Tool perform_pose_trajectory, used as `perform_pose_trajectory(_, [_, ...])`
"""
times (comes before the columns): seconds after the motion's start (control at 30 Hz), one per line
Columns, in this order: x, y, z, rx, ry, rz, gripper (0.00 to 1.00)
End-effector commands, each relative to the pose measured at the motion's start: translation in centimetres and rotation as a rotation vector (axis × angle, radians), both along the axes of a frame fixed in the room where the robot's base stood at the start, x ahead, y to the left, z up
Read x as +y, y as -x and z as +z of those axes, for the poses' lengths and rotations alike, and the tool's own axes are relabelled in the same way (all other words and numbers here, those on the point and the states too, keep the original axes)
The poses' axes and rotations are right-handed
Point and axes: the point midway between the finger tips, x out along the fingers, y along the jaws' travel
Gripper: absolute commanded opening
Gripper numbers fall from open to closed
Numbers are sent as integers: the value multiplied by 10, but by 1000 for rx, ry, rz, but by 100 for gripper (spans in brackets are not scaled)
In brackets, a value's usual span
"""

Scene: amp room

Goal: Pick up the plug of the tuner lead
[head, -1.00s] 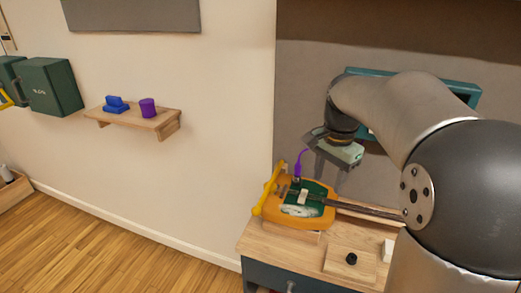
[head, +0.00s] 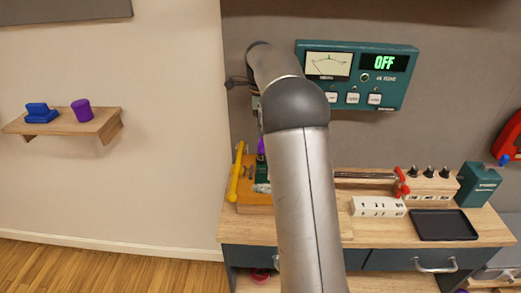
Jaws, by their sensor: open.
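A short purple piece (head: 261,147) stands at the yellow-orange device on the left of the bench, just left of my arm. It may belong to the tuner lead, but I cannot tell plug from lead here. The orange device (head: 255,197) has a yellow bar (head: 236,172) on its left and a dark green part on top; my arm covers its right side. My gripper (head: 258,108) is open and mostly hidden behind my arm. Its visible edge is above the purple piece; I cannot see its fingertips or anything between them.
A teal meter panel (head: 283,62) reading OFF hangs on the wall behind. To the right are a white socket strip (head: 378,207), a wooden block with black knobs and a red lever (head: 430,187), a black tray (head: 444,226) and a teal box (head: 478,185). A wall shelf (head: 70,121) is left.

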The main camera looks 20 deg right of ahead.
Motion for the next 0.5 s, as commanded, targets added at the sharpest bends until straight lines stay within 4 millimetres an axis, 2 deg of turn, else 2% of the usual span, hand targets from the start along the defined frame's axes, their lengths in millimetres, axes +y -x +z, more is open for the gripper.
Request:
perform_pose_trajectory(0.1, [0, 1, -20, 3, -1, 0, 45])
perform_pose_trajectory(0.37, [0, 2, -39, 2, 0, 0, 45])
perform_pose_trajectory(0.5, [0, 6, -58, 4, -2, 1, 45])
